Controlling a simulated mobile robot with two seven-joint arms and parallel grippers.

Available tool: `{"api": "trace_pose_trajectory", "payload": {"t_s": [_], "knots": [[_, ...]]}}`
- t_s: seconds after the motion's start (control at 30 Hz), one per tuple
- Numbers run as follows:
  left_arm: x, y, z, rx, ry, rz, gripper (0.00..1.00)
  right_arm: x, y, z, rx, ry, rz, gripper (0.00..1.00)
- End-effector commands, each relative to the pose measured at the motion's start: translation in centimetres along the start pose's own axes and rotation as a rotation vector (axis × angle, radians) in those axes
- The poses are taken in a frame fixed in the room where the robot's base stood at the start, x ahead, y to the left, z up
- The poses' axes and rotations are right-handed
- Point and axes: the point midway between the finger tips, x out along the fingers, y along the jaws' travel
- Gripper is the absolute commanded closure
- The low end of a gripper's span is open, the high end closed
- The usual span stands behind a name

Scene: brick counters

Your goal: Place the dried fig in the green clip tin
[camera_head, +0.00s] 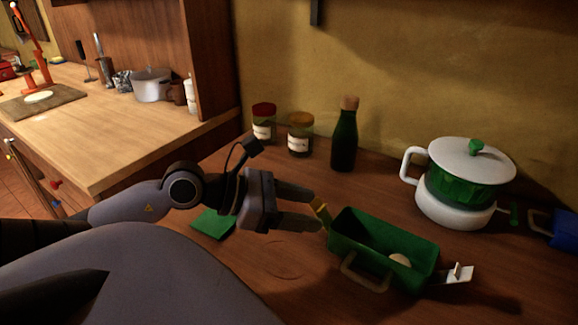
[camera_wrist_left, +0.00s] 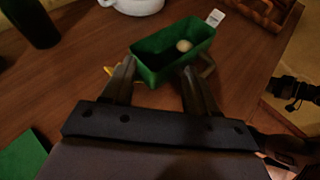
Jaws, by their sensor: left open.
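The green clip tin (camera_head: 345,240) is an open rectangular box on the brown counter, with a tan handle (camera_head: 362,275) on its near side and a pale clip (camera_head: 458,273) at its right end. A small round beige piece, which looks like the dried fig (camera_head: 400,260), lies inside on the tin's floor, towards the right end. The left wrist view also shows the tin (camera_wrist_left: 158,74) and the beige piece (camera_wrist_left: 184,45). My left gripper (camera_head: 316,209) is open and empty at the tin's left end, by a yellow part there.
A dark green bottle (camera_head: 344,140) and two jars (camera_head: 264,122) (camera_head: 300,134) stand behind. A white-and-green pot (camera_head: 468,180) is at the back right, with a blue object (camera_head: 563,230) at the right edge. A green flat piece (camera_head: 213,223) lies left of the gripper.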

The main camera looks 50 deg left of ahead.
Motion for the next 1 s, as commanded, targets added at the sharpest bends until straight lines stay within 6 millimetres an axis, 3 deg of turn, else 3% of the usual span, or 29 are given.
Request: {"api": "trace_pose_trajectory", "payload": {"t_s": [0.3, 1.0], "knots": [[-2.0, 0.0, 0.0, -0.001, -0.001, 0.001, 0.41, 0.1, 0.0, 0.1, 0.000, 0.000, 0.000, 0.57], [-2.2, 0.0, 0.0, 0.000, -0.001, 0.001, 0.41, 0.1, 0.0, 0.1, -0.001, 0.001, 0.000, 0.57]]}}
